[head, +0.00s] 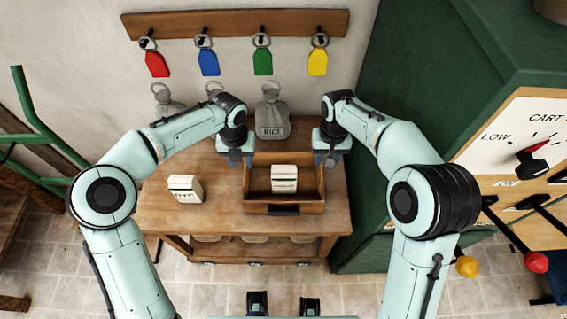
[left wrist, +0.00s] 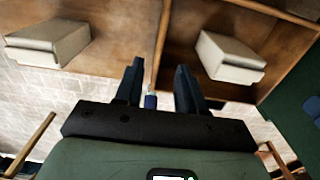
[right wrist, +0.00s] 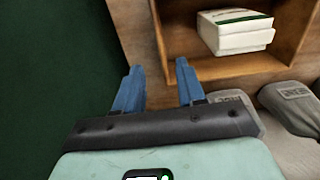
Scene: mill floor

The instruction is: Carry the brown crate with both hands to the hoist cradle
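The brown crate (head: 256,208) stands on the wooden table, with a white pack (head: 284,178) inside it. My left gripper (head: 237,160) is at the crate's left wall. In the left wrist view its fingers (left wrist: 160,66) are apart, with the wall's edge (left wrist: 163,30) running between them. My right gripper (head: 328,158) is at the right wall. In the right wrist view its fingers (right wrist: 158,66) are also apart, with the wall's edge (right wrist: 157,25) lined up between them. Contact with the walls cannot be told. I cannot make out the hoist cradle in these views.
Another white pack (head: 185,188) lies on the table (head: 165,215), left of the crate. Grey sacks (head: 271,118) stand behind the crate. A green cabinet (head: 400,80) is close on the right. Coloured tags hang from a wall rack (head: 235,22). Levers (head: 530,225) stick out at far right.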

